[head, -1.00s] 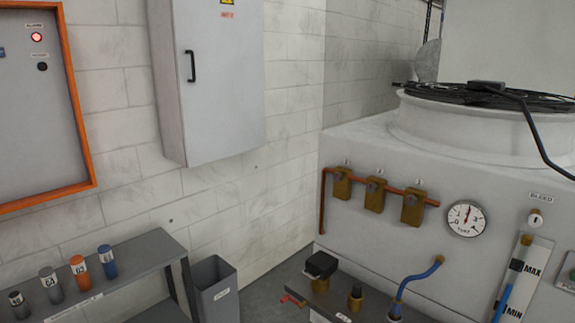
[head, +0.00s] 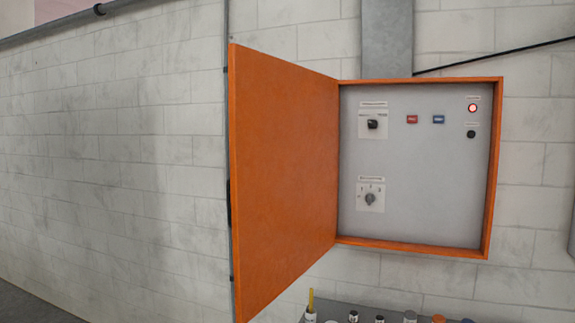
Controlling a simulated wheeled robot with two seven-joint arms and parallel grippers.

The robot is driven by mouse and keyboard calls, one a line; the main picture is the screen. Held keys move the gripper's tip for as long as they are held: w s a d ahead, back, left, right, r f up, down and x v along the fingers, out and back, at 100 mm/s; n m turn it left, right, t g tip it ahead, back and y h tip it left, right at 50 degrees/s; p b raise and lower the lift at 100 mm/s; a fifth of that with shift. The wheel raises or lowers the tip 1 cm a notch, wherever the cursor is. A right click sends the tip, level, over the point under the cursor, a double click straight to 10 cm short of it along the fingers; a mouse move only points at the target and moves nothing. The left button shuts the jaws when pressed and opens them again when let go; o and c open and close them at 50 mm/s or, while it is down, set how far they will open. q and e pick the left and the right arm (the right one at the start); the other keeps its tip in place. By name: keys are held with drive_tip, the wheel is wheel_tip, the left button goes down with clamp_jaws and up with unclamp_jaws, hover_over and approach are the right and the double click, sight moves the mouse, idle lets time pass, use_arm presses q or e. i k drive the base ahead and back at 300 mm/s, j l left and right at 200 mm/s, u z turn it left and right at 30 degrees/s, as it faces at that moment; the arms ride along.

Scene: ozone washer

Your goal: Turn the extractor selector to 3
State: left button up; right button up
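An orange wall cabinet (head: 416,81) stands open and shows a grey inner panel (head: 430,185). A grey rotary selector (head: 370,198) on a white plate sits at the panel's lower left, with a label above it and marks around the knob. The label and the exact knob position are too small to read. A black rotary switch (head: 373,124) on another white plate sits above it. Neither of my grippers shows in the head view.
The orange door (head: 285,165) is swung wide to the left. A red button (head: 411,119), a blue button (head: 438,119), a lit red lamp (head: 472,107) and a dark round fitting (head: 471,134) share the panel. Below, a grey shelf (head: 490,312) holds several bottles.

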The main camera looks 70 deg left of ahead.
sight(369, 198)
drive_tip(key=j+u, duration=0.15)
drive_tip(key=j, duration=0.25)
drive_tip(key=i+j+u, duration=0.15)
drive_tip(key=j, duration=0.3)
drive_tip(key=j+u, duration=0.15)
drive_tip(key=j, duration=0.25)
drive_tip(key=i+j+u, duration=0.1)
drive_tip(key=j, duration=0.3)
drive_tip(key=i+j+u, duration=0.15)
drive_tip(key=j, duration=0.25)
drive_tip(key=i+j+u, duration=0.15)
drive_tip(key=j, duration=0.25)
drive_tip(key=i+j+u, duration=0.15)
drive_tip(key=j, duration=0.2)
drive_tip(key=k, duration=0.05)
